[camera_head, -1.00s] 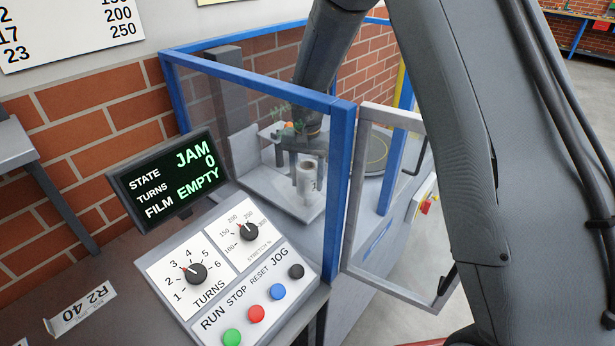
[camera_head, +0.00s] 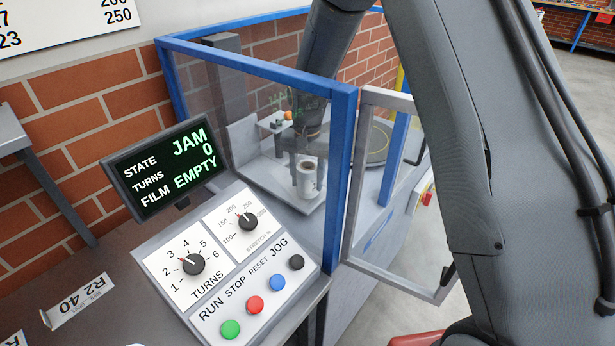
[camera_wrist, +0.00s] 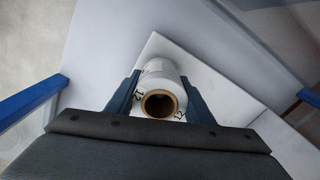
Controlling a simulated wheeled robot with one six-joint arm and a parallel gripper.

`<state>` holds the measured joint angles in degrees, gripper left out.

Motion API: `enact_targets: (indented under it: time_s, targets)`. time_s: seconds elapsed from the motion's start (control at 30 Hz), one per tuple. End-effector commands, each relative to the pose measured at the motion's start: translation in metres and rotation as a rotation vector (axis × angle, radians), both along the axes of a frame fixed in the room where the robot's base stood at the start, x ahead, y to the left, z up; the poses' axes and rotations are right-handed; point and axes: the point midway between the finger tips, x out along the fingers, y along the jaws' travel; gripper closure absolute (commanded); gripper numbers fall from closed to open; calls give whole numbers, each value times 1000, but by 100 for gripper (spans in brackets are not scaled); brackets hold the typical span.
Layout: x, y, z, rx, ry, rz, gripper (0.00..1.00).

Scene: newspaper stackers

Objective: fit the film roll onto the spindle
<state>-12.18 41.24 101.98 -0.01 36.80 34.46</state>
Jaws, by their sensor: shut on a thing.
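The film roll (camera_head: 307,184) is a small white cylinder standing inside the guarded machine, seen through the clear panel. In the wrist view the roll (camera_wrist: 165,75) shows its brown core end towards the camera, with printed marks on its rim. My gripper (camera_wrist: 151,92) is shut on the roll, one dark blue finger on each side. In the head view my gripper (camera_head: 306,165) is small and partly behind the panel. The roll is over a pale plate (camera_wrist: 215,85); I cannot tell whether it touches it. I cannot make out the spindle.
A blue-framed clear guard (camera_head: 343,170) stands between the panel and the roll. A grey-framed door (camera_head: 357,205) is open at the right. A round dark turntable (camera_head: 377,145) lies behind. The display (camera_head: 168,168) reads JAM, 0 turns, film EMPTY. A button console (camera_head: 235,265) stands in front.

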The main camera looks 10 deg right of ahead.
Motion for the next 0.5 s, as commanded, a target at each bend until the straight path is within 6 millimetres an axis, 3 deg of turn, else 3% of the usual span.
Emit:
enact_targets:
  time_s: [0.43,0.47,0.5]
  targets:
    - [0,0,-7,1,-1,0,81]
    - [0,0,-7,1,-1,0,51]
    - [0,0,-7,1,-1,0,44]
